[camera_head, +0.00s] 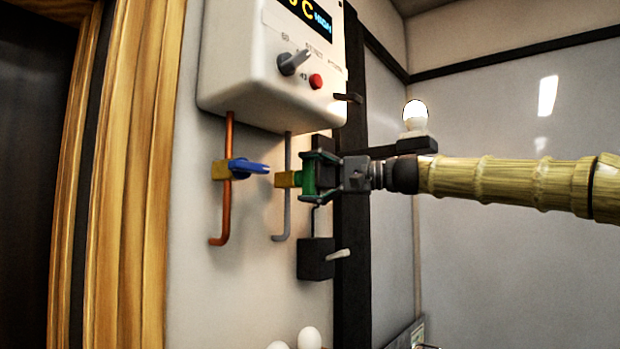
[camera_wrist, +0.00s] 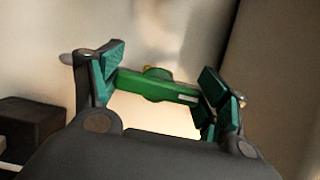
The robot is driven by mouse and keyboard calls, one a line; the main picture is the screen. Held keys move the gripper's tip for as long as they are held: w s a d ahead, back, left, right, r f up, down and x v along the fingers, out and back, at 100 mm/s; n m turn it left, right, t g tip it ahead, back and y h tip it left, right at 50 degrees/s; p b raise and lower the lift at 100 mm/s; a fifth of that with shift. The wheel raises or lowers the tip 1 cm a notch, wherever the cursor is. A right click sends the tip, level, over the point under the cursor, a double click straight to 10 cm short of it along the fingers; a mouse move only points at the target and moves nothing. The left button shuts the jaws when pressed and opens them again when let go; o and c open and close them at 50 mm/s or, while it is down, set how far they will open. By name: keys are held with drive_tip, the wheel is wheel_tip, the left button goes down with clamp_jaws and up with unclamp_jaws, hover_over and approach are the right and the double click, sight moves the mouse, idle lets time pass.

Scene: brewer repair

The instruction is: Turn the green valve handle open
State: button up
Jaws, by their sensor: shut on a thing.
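The green valve handle (camera_head: 308,182) sits on a brass valve body (camera_head: 285,179) on the grey pipe (camera_head: 287,212) under the white heater. My gripper (camera_head: 325,175) comes in from the right and is shut on the green handle. In the wrist view the green handle (camera_wrist: 150,86) runs lengthwise between the two fingers of my gripper (camera_wrist: 162,82), its ends at the teal finger pads. Part of the handle is hidden by the fingers in the head view.
A blue valve handle (camera_head: 248,167) on the copper pipe (camera_head: 227,205) is close on the left. The white heater (camera_head: 265,75) hangs above, with a knob (camera_head: 293,63) and red button (camera_head: 316,81). A black switch box (camera_head: 315,259) is below. A lit bulb (camera_head: 415,113) stands behind my arm.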

drive_tip(key=shift+r, duration=0.1)
idle(0.5)
drive_tip(key=o, duration=0.8)
drive_tip(key=shift+o, duration=1.1)
drive_tip(key=shift+w, duration=0.15)
drive_tip(key=shift+d, duration=0.15)
drive_tip(key=v, duration=1.2)
